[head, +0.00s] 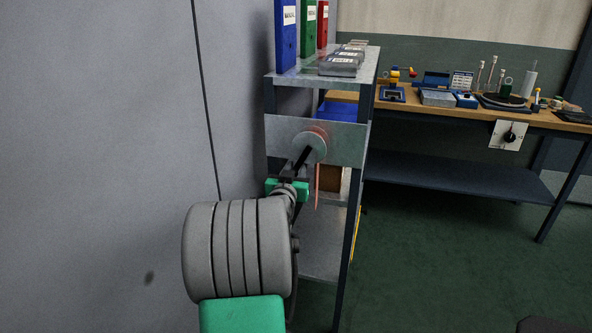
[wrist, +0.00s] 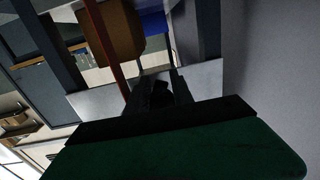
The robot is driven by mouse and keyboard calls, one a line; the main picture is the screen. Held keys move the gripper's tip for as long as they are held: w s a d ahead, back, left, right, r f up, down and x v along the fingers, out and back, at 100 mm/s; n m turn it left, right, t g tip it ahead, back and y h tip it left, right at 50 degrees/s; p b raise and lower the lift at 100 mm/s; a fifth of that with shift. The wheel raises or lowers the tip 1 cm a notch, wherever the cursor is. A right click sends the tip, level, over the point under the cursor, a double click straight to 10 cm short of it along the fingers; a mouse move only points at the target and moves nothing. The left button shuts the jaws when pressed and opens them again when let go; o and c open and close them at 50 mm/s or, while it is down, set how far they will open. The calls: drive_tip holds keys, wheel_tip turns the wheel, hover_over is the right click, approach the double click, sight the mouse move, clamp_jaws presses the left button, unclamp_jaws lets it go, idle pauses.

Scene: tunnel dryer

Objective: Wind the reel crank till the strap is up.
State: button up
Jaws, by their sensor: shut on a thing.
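The reel (head: 314,146) is a grey disc with a reddish edge, mounted on a metal plate (head: 346,141) at the end of the shelf rack. Its black crank arm (head: 302,158) slants down and left from the hub. My gripper (head: 295,178) is at the crank's outer end, shut on the crank handle, which is mostly hidden by the fingers. A reddish strap (head: 317,186) hangs down from the reel, with a length still below the plate. In the wrist view, my gripper (wrist: 155,88) is dark around the handle, and the strap (wrist: 106,45) runs beside it.
The rack (head: 353,205) holds binders (head: 285,35) and grey boxes (head: 341,63) on top. A brown box (head: 328,178) sits behind the strap. A grey wall (head: 110,120) is close on the left. A workbench (head: 470,112) stands at the right; green floor (head: 430,260) lies open before it.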

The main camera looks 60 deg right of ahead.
clamp_jaws()
drive_tip(key=shift+w+r, duration=0.1)
drive_tip(key=shift+w, duration=0.05)
idle(0.6)
